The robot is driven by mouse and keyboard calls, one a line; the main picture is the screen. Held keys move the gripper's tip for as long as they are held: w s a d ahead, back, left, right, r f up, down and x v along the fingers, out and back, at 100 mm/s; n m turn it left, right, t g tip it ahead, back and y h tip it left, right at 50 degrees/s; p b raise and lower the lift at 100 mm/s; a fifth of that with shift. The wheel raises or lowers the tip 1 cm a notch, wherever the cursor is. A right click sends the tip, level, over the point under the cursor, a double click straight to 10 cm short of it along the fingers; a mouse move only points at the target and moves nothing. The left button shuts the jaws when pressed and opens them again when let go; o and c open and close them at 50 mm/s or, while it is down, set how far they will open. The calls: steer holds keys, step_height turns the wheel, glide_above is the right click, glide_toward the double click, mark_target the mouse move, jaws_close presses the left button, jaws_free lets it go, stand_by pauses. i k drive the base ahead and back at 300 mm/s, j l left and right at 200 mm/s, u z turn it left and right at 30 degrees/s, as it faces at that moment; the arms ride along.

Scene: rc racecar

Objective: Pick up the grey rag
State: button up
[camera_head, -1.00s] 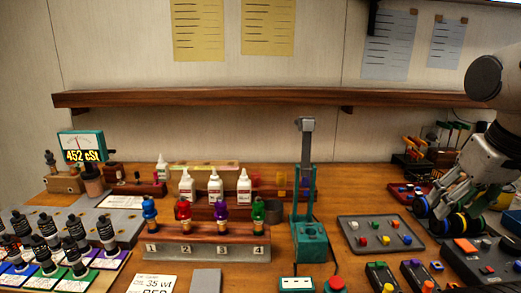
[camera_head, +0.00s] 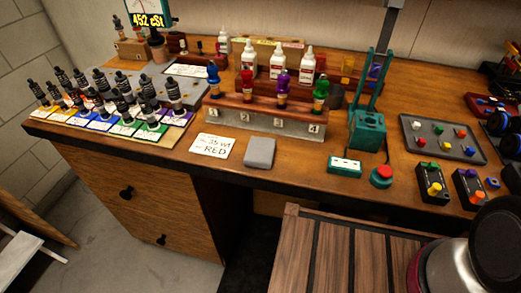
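A flat grey square (camera_head: 260,152), which looks like the folded grey rag, lies on the wooden workbench (camera_head: 120,146) near its front edge. It is just right of the white card marked "35 wt RED" (camera_head: 212,146) and in front of the rack with numbered slots. Nothing covers it. My gripper is not in view; only a rounded part of my arm shows at the lower right, well away from the rag.
The numbered rack (camera_head: 262,118) holds several coloured shock absorbers behind the rag. A teal press (camera_head: 367,130), a teal box (camera_head: 345,166) and a red button (camera_head: 381,176) stand to the right. Black bottles (camera_head: 148,88) crowd the left. Tan drawers (camera_head: 150,205) are below.

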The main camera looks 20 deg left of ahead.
mark_target(259, 151)
steer(key=k, duration=0.3)
steer(key=k+z, duration=0.1)
steer(key=z, duration=0.25)
steer(key=k+z, duration=0.15)
steer(key=z, duration=0.2)
steer(key=k+l+z, duration=0.1)
steer(key=z, duration=0.3)
steer(key=i+j+z, duration=0.2)
steer(key=j+z, duration=0.25)
steer(key=i+j+z, duration=0.1)
steer(key=j+z, duration=0.3)
steer(key=l+u, duration=0.3)
steer(key=u, duration=0.3)
steer(key=l+u, duration=0.1)
steer(key=u, duration=2.25)
steer(key=k+l+u, duration=0.2)
steer(key=k+l, duration=0.1)
steer(key=k, duration=0.05)
